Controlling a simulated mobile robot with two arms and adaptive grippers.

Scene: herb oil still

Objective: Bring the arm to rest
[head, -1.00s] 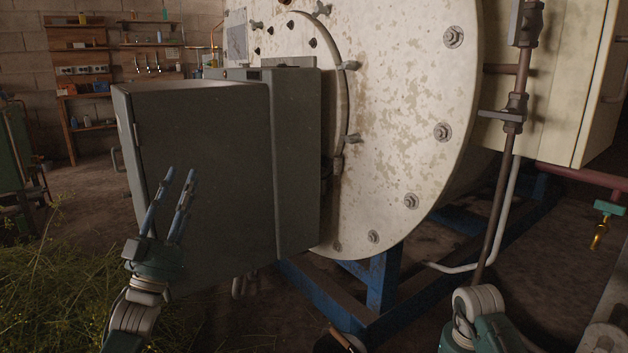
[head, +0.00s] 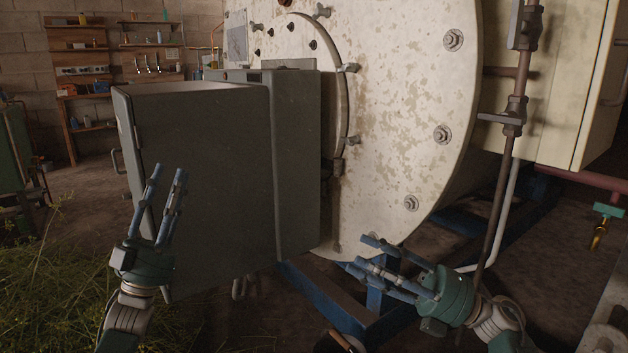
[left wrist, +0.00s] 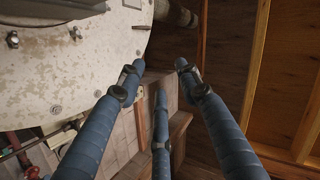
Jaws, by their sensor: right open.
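My left gripper (head: 168,172) stands at the lower left of the head view, fingers pointing up, in front of the dark grey box (head: 205,180). Its blue fingers also show in the left wrist view (left wrist: 158,75), spread apart with nothing between them. My right gripper (head: 362,254) is at the lower middle right of the head view, fingers pointing left. It is open and holds nothing that I can see. It appears in front of the lower edge of the pale, worn round still face (head: 400,130).
A blue frame (head: 330,300) carries the still. A dark vertical pipe with valves (head: 512,115) stands at the right, near my right arm. Cut herbs (head: 50,290) lie at the lower left. Shelves (head: 85,75) stand at the back left, with open floor before them.

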